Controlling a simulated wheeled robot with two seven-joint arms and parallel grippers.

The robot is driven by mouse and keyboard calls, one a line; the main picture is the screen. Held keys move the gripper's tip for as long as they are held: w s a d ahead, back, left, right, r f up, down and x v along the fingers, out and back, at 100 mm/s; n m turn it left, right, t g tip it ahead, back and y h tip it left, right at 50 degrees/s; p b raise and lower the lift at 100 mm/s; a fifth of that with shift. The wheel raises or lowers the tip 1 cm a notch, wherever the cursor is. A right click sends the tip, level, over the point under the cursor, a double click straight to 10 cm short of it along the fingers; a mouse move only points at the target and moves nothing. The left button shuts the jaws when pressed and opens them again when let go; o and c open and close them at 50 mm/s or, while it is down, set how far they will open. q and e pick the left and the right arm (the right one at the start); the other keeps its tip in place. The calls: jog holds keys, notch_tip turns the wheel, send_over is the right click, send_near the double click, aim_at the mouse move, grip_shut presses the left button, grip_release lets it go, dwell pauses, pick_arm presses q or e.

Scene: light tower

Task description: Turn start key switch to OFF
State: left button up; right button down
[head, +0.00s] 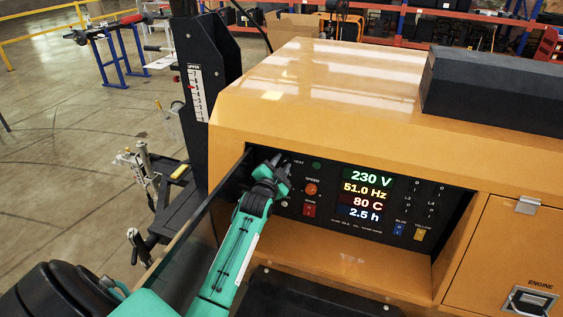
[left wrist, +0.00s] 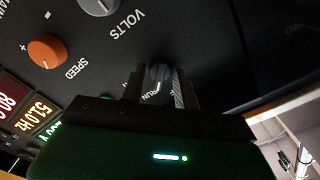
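The start key switch (left wrist: 158,77) is a small dark grey knob on the black control panel in the left wrist view. Its light mark points toward a partly covered label that seems to read RUN. My left gripper (left wrist: 158,84) has one finger on each side of the knob. Whether the fingers press on it or stand slightly apart, I cannot tell. In the head view my left gripper (head: 277,166) is at the panel's left end and hides the switch. My right gripper is in neither view.
An orange SPEED knob (left wrist: 47,50) and a grey VOLTS knob (left wrist: 100,4) are close by. The lit display (head: 366,194) reads 230 V, 51.0 Hz, 80 C and 2.5 h. The orange housing (head: 320,85) surrounds the recessed panel, and a dark mast (head: 205,60) stands at left.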

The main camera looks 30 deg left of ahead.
pick_arm(q)
jog(key=shift+w, duration=0.2)
jog(key=c, duration=0.6)
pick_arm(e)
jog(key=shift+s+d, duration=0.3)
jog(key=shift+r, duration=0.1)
